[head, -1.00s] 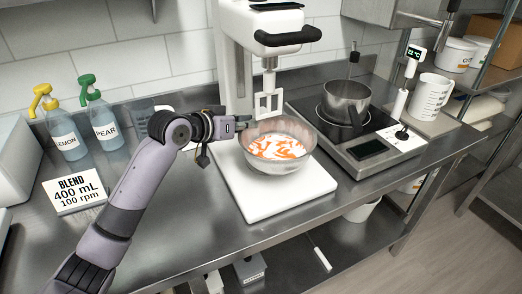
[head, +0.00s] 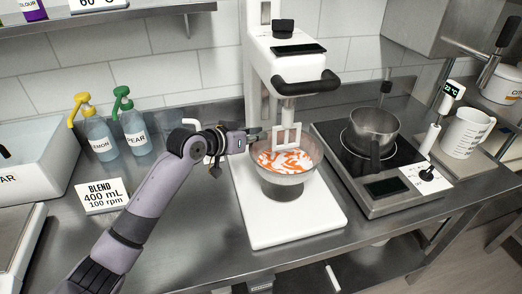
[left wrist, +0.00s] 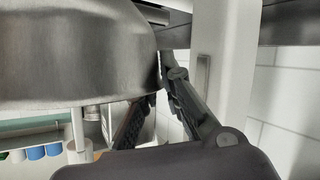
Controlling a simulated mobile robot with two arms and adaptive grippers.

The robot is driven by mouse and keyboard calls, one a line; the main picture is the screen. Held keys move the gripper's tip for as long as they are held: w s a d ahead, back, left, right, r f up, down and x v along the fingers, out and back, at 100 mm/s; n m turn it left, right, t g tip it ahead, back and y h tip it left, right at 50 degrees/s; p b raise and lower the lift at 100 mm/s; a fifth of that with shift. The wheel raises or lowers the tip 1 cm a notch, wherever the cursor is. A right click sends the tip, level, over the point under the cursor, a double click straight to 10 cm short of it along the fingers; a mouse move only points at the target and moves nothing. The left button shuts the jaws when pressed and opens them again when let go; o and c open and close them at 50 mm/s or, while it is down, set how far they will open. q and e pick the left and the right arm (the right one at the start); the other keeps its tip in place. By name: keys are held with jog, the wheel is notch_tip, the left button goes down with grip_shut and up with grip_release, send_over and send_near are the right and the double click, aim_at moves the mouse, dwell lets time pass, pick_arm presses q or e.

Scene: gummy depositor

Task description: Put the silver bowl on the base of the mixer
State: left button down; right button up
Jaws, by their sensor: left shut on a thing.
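The silver bowl (head: 287,178), with white and orange contents, is over the white base (head: 262,232) of the mixer (head: 287,58), below the mixer head. The mixer's beater (head: 283,137) hangs at the bowl's back edge. My left gripper (head: 254,133) is shut on the rim at the bowl's back left. In the left wrist view the bowl's metal side (left wrist: 75,55) fills the upper left, with my gripper fingers (left wrist: 160,85) at its edge. A dark area shows under the bowl; I cannot tell whether the bowl touches the base. My right gripper is out of view.
A hot plate (head: 378,170) with a steel pot (head: 373,128) stands close to the right of the base. Lemon (head: 99,138) and pear (head: 134,132) pump bottles and a blend sign (head: 101,195) are at left. Bare counter lies in front of the sign.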

aim_at(256, 150)
pick_arm(q)
jog(key=shift+d+f, duration=0.1)
jog(key=shift+f, duration=0.3)
jog(key=f, duration=0.3)
jog(key=shift+s+a, duration=0.1)
jog(key=shift+a, duration=0.15)
jog(key=shift+d+f, duration=0.1)
jog(key=shift+f, duration=0.05)
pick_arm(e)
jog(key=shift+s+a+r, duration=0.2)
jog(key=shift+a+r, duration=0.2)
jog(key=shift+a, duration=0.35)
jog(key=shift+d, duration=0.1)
pick_arm(q)
jog(key=shift+f, duration=0.2)
jog(key=c, duration=1.8)
grip_release()
jog(key=shift+f, duration=0.1)
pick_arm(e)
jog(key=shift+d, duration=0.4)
pick_arm(q)
jog(key=shift+o, duration=0.2)
